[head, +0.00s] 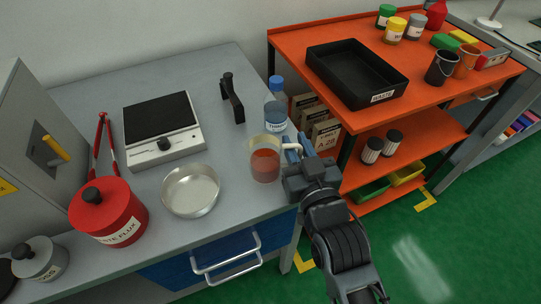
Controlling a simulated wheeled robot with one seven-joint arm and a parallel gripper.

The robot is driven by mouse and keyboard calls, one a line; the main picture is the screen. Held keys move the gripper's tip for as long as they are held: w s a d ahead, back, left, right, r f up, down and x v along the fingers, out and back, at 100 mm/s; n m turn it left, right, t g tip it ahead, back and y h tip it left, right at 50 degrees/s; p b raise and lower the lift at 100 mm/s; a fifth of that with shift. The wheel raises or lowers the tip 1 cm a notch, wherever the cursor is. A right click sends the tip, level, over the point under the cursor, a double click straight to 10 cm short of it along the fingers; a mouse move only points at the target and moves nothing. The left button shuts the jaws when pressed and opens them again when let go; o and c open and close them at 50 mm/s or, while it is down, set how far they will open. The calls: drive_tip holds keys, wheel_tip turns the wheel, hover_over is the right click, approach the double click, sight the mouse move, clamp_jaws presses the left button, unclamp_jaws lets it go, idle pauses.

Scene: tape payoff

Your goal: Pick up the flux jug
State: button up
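The flux jug (265,161) appears to be the clear jug with reddish-amber liquid, upright near the right front edge of the grey bench. I see no label on it. Its pale handle (291,146) points right, toward my gripper. My gripper (294,152) has blue fingers and is right beside the jug at the handle. The fingers and handle overlap in this view, so I cannot tell whether they touch or have closed on it. The jug appears to rest on the bench.
A metal bowl (191,190) stands left of the jug, and a bottle with a blue cap (275,107) stands just behind it. A red flux canister (108,210), a hotplate (162,137) and a black stand (232,98) are further left. An orange cart (290,40) stands at right.

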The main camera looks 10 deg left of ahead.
drive_tip(key=shift+w, duration=0.1)
clamp_jaws()
drive_tip(key=shift+r, duration=0.1)
idle(0.6)
drive_tip(key=shift+r, duration=1.25)
drive_tip(key=s+d+r+b, duration=0.1)
drive_tip(key=s+d+r, duration=0.6)
drive_tip(key=d+r, duration=0.1)
drive_tip(key=shift+s+d, duration=0.25)
drive_tip(key=shift+s, duration=0.05)
drive_tip(key=shift+r, duration=0.15)
